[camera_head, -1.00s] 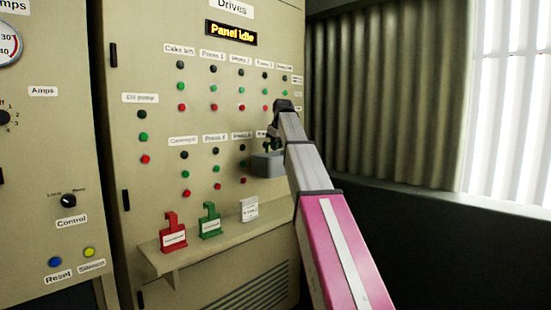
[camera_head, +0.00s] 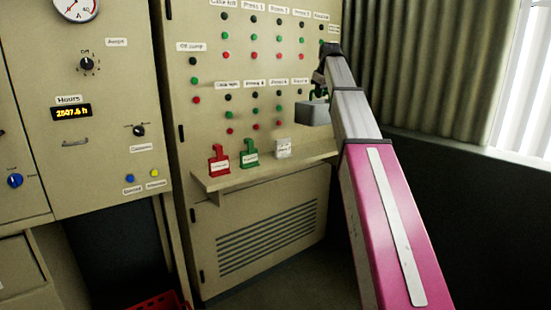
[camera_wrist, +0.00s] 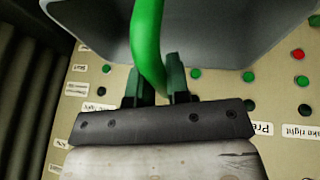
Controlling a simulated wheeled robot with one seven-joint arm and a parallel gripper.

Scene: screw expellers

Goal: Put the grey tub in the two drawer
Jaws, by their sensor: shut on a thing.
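My gripper (camera_head: 320,90) is shut on the green handle (camera_wrist: 148,40) of the grey tub. In the head view the grey tub (camera_head: 312,114) hangs below my gripper, in front of the panel's lower right button rows and above the shelf. In the wrist view the tub (camera_wrist: 220,25) fills much of the top, and my gripper's dark green fingers (camera_wrist: 160,88) close around the handle. The inside of the tub is not visible in the head view. A drawer-like front (camera_head: 18,262) shows at the lower left edge, with no readable number.
A shelf (camera_head: 235,180) on the panel holds a red tag (camera_head: 219,162), a green tag (camera_head: 249,155) and a white block (camera_head: 283,148). A red crate (camera_head: 160,303) is on the floor at the bottom. A curtain (camera_head: 420,65) and dark wall are at right.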

